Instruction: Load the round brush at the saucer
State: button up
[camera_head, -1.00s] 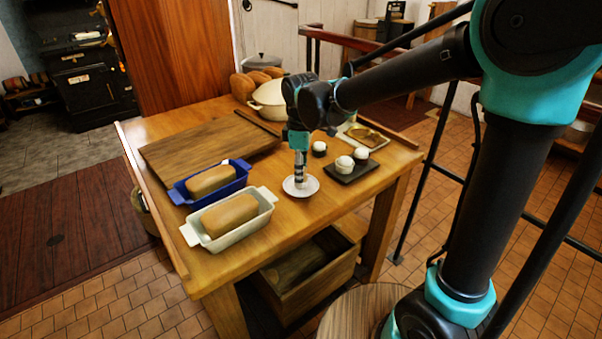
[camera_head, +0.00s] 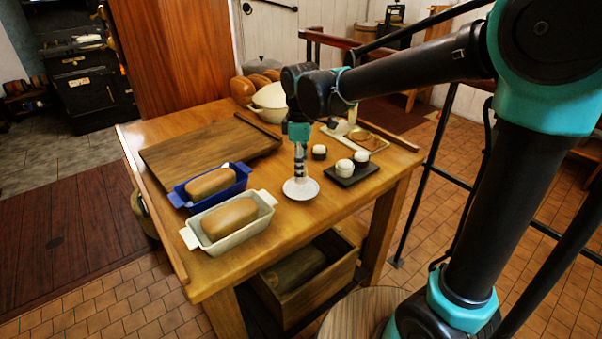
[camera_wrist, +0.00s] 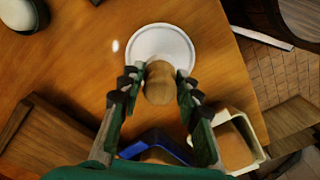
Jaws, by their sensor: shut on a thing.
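A white round saucer (camera_head: 301,195) lies on the wooden table near its front edge; it also shows in the wrist view (camera_wrist: 160,37). My gripper (camera_head: 300,172) points straight down above it. In the wrist view my gripper (camera_wrist: 158,84) is shut on the round brush (camera_wrist: 159,86), seen from above as a tan, rounded wooden handle between the fingers. The brush's lower end is over the near part of the saucer in that view. The bristles are mostly hidden, and I cannot tell whether they touch the saucer.
A white loaf dish (camera_head: 250,227) and a blue loaf dish (camera_head: 240,182), each with a loaf, stand to the left. A dark tray (camera_head: 354,176) with white-topped pieces is to the right. A wooden board (camera_head: 205,153) lies behind. Table (camera_head: 285,240) is clear in front.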

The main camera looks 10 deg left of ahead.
jog(key=shift+r, duration=1.9)
